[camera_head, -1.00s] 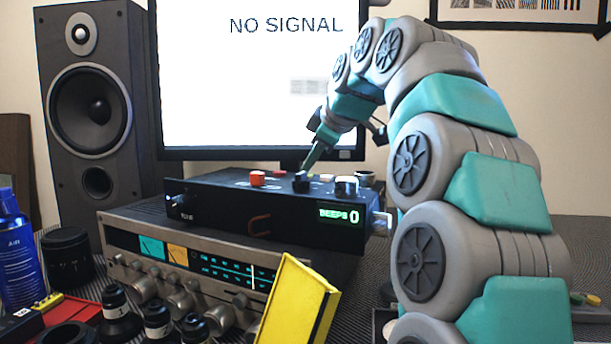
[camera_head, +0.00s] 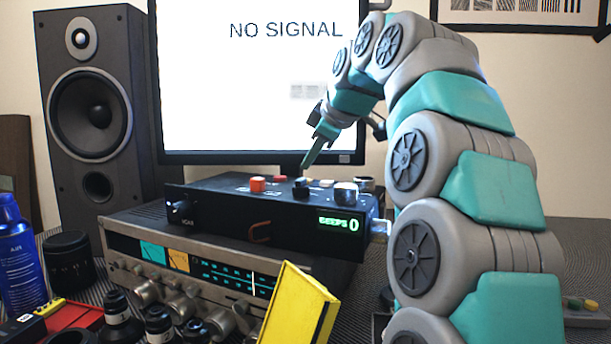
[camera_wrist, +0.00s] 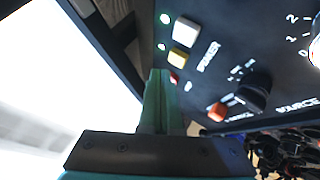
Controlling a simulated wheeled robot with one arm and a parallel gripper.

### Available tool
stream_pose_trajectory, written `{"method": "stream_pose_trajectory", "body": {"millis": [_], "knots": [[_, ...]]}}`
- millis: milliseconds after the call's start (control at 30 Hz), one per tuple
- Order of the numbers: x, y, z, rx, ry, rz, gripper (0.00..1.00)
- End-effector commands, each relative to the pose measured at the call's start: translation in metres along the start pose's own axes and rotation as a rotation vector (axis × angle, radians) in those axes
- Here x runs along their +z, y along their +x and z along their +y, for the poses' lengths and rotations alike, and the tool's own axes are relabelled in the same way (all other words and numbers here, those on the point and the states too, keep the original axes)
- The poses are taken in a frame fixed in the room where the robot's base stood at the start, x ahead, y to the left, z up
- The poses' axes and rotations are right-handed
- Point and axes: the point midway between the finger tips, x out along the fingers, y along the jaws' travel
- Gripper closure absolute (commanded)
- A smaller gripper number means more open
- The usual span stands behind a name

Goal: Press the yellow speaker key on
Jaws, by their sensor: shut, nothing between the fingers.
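The black box (camera_head: 220,220) sits on a silver receiver, and its green display reads BEEPS 0. In the wrist view its top panel (camera_wrist: 225,30) bears a row of keys. The yellow key (camera_wrist: 178,58) lies between a white key (camera_wrist: 186,31) and a red key (camera_wrist: 174,78). Small green lights glow beside the row. My gripper (camera_wrist: 160,73) is shut and empty, its tip beside the red and yellow keys in the picture. In the head view my gripper (camera_head: 304,167) points down over the box, behind the black knob (camera_head: 301,187). I cannot tell whether it touches anything.
An orange knob (camera_head: 257,184) and a silver knob (camera_head: 346,191) stand up from the panel. The monitor (camera_head: 250,90) reads NO SIGNAL close behind the box. A tall speaker (camera_head: 97,110) stands at left. A yellow box (camera_head: 300,308) is in front.

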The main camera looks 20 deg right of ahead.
Motion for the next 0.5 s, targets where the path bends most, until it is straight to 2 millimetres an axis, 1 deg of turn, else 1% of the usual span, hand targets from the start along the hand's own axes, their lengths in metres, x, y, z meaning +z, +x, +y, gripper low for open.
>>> {"method": "stream_pose_trajectory", "body": {"millis": [33, 100, 500], "knots": [[-0.005, -0.006, 0.005, 0.001, 0.000, 0.000, 1.00], [-0.008, -0.010, 0.008, 0.000, 0.000, 0.000, 1.00], [-0.025, -0.034, 0.025, -0.001, 0.000, -0.001, 1.00]]}}
